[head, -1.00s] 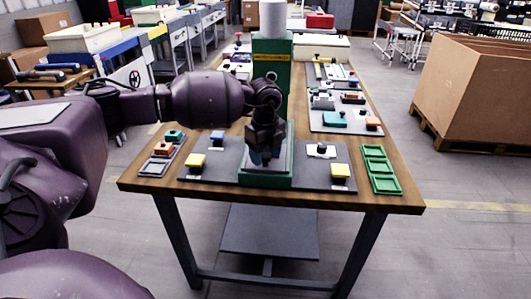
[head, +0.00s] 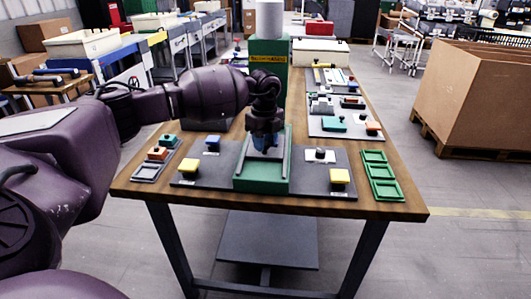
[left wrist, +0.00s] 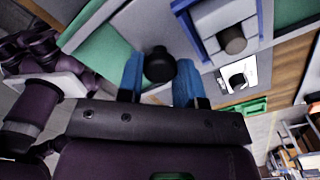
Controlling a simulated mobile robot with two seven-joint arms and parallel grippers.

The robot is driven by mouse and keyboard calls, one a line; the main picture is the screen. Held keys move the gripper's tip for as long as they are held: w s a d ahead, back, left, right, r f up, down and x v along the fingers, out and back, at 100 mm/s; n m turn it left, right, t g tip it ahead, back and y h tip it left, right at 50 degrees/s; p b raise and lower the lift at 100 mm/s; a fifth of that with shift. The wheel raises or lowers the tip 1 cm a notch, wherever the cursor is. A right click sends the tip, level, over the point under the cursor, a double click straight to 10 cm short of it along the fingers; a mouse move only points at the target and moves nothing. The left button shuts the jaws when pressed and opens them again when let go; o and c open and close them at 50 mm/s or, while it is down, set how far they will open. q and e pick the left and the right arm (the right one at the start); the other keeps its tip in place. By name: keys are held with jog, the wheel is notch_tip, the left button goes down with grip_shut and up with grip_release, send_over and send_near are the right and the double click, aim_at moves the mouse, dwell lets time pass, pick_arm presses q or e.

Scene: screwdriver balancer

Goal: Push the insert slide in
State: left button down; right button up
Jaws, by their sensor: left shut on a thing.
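The green machine (head: 268,85) stands on the wooden table, with a tall column at the back and a low green bed (head: 262,186) with grey rails at the front. My left gripper (head: 264,148) is over the bed, close in front of the column. In the left wrist view its blue fingers (left wrist: 158,82) are shut on a black round knob (left wrist: 158,64), which I take to be the insert slide's knob. The slide itself is mostly hidden by my gripper in the head view. My right gripper is not in view.
Yellow buttons (head: 189,165) and (head: 340,176) sit on dark plates on both sides of the bed. Green trays (head: 378,170) lie at the right edge. A white-plated black knob (head: 320,155) is right of the bed. A large cardboard box (head: 470,100) stands beyond the table.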

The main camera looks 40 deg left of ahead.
pick_arm(q)
jog(key=shift+w+a, duration=0.3)
jog(key=shift+w, duration=0.2)
jog(key=c, duration=0.8)
grip_release()
jog(key=shift+r, duration=0.1)
jog(key=shift+r+p, duration=0.85)
jog(key=shift+r, duration=4.45)
